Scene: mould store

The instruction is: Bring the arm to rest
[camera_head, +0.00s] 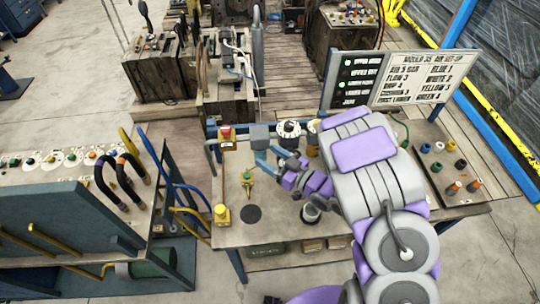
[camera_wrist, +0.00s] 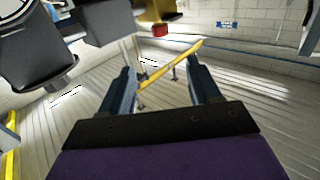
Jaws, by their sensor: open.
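My arm, grey and purple, reaches in from the lower right over the workbench (camera_head: 290,232) in the head view. My gripper (camera_head: 259,149) is at the left end of the arm, above the bench, with its blue fingers apart. In the wrist view the two fingers of the gripper (camera_wrist: 160,78) stand wide apart with nothing held between them. A yellow bar (camera_wrist: 172,66) shows beyond the fingertips, apart from them as far as I can tell.
A box with a red button (camera_head: 226,132) and a black-and-white knob (camera_head: 288,129) stand close to the gripper. A small green-and-yellow item (camera_head: 247,178) and a black disc (camera_head: 252,214) are on the bench. A sign board (camera_head: 402,80) stands behind right. A hose rack (camera_head: 70,190) is left.

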